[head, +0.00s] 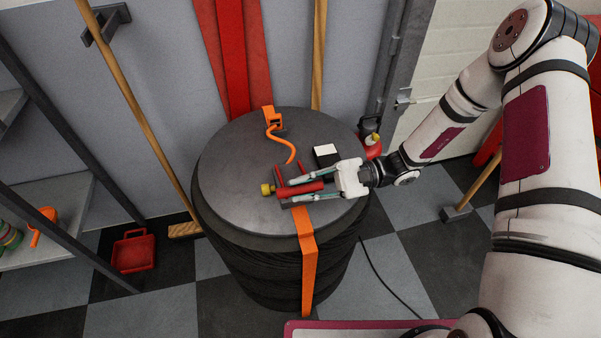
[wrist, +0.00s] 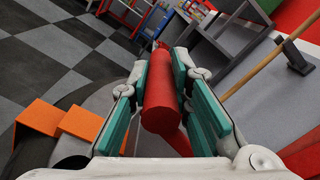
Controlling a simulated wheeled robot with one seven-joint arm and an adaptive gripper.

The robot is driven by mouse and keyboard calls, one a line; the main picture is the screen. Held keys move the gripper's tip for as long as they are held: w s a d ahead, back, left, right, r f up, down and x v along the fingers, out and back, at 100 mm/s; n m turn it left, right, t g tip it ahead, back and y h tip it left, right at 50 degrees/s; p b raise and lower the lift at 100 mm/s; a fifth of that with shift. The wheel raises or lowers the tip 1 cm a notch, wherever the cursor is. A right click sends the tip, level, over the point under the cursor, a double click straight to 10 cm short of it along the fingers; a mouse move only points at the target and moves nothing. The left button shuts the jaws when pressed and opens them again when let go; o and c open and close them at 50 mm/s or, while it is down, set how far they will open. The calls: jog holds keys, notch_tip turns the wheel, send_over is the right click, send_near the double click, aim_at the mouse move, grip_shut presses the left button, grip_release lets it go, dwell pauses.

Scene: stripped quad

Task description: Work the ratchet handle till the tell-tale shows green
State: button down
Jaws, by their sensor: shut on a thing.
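The red ratchet handle (head: 304,188) lies over the dark top of a round drum (head: 232,175). A yellow knob (head: 266,189) shows at its left end in the head view. My gripper (head: 288,191) reaches in from the right and is shut on the handle. In the wrist view the red handle (wrist: 160,95) sits between the teal finger pads. An orange strap (head: 308,260) runs from the ratchet down the drum's near side. A small black box with a white face (head: 327,150) stands behind the gripper; I cannot tell whether it is the tell-tale. No green indicator shows.
An orange hook and loose strap end (head: 273,125) lie at the drum's back. Broom handles (head: 145,110) lean by the wall. A shelf (head: 50,205) and a red crate (head: 134,252) are left. A cable (head: 390,275) crosses the floor.

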jog(key=shift+s+d+f+n, duration=0.1)
jog(key=shift+s+f+n, duration=0.05)
jog(key=shift+f+n, duration=0.4)
jog(key=shift+s+d+f+n, duration=0.1)
jog(key=shift+f+n, duration=0.35)
jog(key=shift+f, duration=0.2)
jog(key=shift+s+f+b, duration=0.15)
jog(key=shift+f+b, duration=0.25)
jog(key=shift+f, duration=0.3)
jog(key=c, duration=1.5)
grip_release()
jog(key=shift+o, duration=0.3)
jog(key=v, duration=1.2)
